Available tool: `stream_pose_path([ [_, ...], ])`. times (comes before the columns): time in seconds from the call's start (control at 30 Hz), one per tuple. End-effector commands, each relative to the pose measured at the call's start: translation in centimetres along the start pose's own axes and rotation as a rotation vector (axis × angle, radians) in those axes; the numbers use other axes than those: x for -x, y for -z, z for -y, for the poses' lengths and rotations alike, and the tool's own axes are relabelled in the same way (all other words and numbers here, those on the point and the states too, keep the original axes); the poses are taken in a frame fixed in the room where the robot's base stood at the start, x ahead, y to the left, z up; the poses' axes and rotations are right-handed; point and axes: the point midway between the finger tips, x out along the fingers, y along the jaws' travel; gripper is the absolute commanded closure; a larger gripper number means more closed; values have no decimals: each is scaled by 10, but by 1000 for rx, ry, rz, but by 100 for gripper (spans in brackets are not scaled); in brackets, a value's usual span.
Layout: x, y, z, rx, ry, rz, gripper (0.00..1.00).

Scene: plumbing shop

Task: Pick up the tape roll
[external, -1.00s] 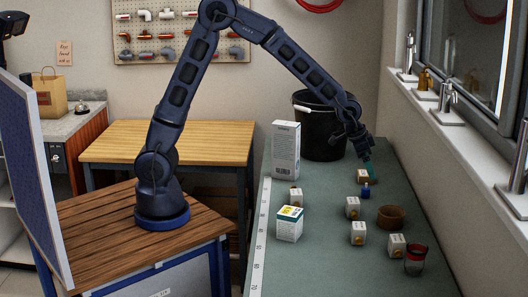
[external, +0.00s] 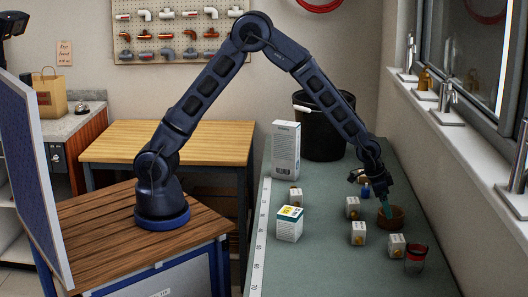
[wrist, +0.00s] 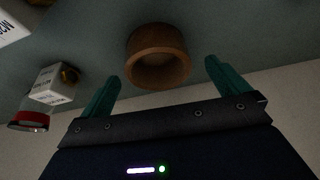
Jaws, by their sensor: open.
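The tape roll (external: 397,220) is a brown ring lying flat on the grey-green bench, right of its middle. In the wrist view the tape roll (wrist: 157,50) shows just beyond the fingertips, roughly centred between them. My gripper (external: 386,209) is open and empty, with its teal fingers pointing down at the tape roll in the external view. In the wrist view my gripper (wrist: 162,72) has its two fingers spread wider than the roll. I cannot tell whether a finger touches the roll.
Small white boxes (external: 359,234) stand around the roll. A red-rimmed jar (external: 415,261) stands at the front right, beside another small box (external: 396,246). A small blue item (external: 365,191) is behind. A tall white box (external: 286,150) and a black bucket (external: 322,130) stand farther back. The window ledge (external: 470,150) borders the right.

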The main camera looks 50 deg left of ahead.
Motion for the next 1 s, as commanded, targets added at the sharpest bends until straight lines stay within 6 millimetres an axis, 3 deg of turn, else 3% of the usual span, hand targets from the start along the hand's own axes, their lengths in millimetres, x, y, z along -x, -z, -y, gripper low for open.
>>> stream_pose_path([
  [0.4,-44,5,-5,0,0,1,0],
  [0.7,-50,6,-4,0,0,0,0],
  [0.9,-50,6,-4,0,0,0,37],
  [1.0,-50,6,-4,0,0,0,42],
])
